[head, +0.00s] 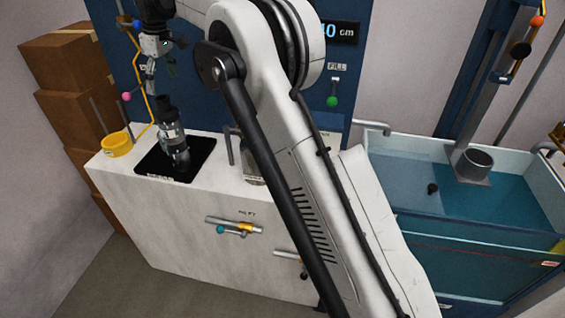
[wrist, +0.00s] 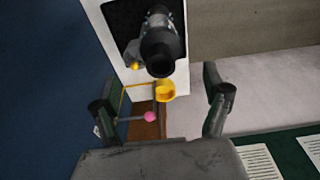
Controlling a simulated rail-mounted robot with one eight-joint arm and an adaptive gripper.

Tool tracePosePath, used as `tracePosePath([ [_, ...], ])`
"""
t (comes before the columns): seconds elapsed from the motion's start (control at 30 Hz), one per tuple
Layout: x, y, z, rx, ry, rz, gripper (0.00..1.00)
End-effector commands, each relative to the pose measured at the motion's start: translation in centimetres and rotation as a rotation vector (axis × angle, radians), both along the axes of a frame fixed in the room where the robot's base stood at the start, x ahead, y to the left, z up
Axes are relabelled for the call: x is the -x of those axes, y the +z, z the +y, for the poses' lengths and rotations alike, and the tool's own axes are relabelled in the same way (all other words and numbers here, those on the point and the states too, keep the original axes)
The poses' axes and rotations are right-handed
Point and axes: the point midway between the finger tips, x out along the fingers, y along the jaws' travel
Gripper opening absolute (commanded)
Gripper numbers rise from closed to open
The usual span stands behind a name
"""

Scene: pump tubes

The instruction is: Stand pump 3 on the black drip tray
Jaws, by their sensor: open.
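A dark grey pump (head: 171,130) stands upright on the black drip tray (head: 151,166), on top of the white cabinet; its number is not readable. In the wrist view the pump (wrist: 160,45) shows from its top end, with part of the black tray (wrist: 118,18) beside it. My gripper (head: 161,72) is in the air above the pump and a little to its left, apart from it. In the wrist view my gripper's two fingers (wrist: 162,98) are spread wide with nothing between them.
A yellow cup (head: 117,146) stands left of the tray, near a pink-knobbed lever (head: 127,97). A bottle-like object (head: 251,165) stands right of the tray, partly behind my arm. A water tank (head: 470,205) is at the right. Brown boxes (head: 65,70) stand at the left.

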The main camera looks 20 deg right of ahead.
Motion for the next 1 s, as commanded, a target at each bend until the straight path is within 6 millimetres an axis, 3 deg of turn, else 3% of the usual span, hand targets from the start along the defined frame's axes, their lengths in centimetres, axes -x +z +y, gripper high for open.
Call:
tracePosePath([
  [0.27,4.7,4.8,-4.4,-0.014,-0.132,-0.055,0.80],
  [0.5,10.5,7.9,-8.4,-0.033,-0.263,-0.110,0.80],
  [0.77,17.7,9.5,-12.4,-0.059,-0.401,-0.172,0.80],
  [1.0,25.1,9.2,-15.6,-0.088,-0.525,-0.227,0.80],
])
